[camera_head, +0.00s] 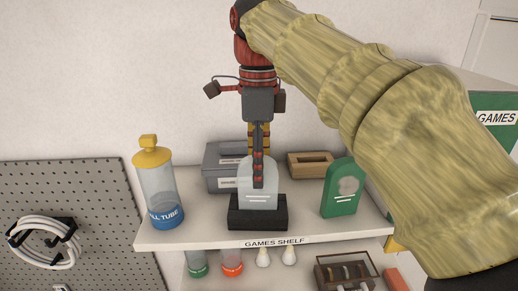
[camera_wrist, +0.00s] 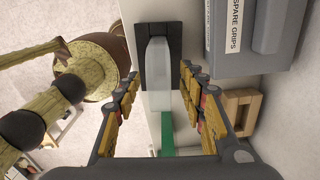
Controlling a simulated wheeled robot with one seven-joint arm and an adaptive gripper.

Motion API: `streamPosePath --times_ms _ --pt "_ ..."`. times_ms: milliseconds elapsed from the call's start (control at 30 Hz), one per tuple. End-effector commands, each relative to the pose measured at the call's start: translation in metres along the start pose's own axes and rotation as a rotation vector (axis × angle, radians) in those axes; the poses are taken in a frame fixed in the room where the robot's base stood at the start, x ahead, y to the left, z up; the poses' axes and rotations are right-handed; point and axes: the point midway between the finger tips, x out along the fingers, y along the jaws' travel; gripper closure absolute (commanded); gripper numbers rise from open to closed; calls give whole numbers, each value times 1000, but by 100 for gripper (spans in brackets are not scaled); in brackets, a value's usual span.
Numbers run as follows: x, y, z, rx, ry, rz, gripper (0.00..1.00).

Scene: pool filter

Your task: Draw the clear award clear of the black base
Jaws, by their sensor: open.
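The clear award (camera_head: 245,195) is a see-through slab with a rounded top, standing upright in the black base (camera_head: 258,219) at the middle of the shelf. In the wrist view the award (camera_wrist: 158,62) points from the black base (camera_wrist: 142,50) toward my gripper. My gripper (camera_head: 259,178) points down over the award, and its fingers overlap the award in the head view. In the wrist view my open fingers (camera_wrist: 160,77) are spread to either side of the award, with gaps showing. Contact with the award cannot be seen.
A clear tube with yellow cap (camera_head: 158,185) stands left on the shelf (camera_head: 190,237). A green plaque (camera_head: 341,188) stands right. A grey box (camera_head: 222,165) and a wooden block (camera_head: 310,165) sit behind. The shelf's front edge is close to the base.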

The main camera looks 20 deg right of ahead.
Motion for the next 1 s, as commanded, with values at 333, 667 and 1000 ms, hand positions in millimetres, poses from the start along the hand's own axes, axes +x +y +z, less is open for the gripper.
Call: streamPosePath --times_ms 333,667,1000 --pt "49 0 0 -1 0 -1 59" --pt "67 0 0 -2 -1 -3 59" --pt "66 0 0 -2 -1 -3 68"
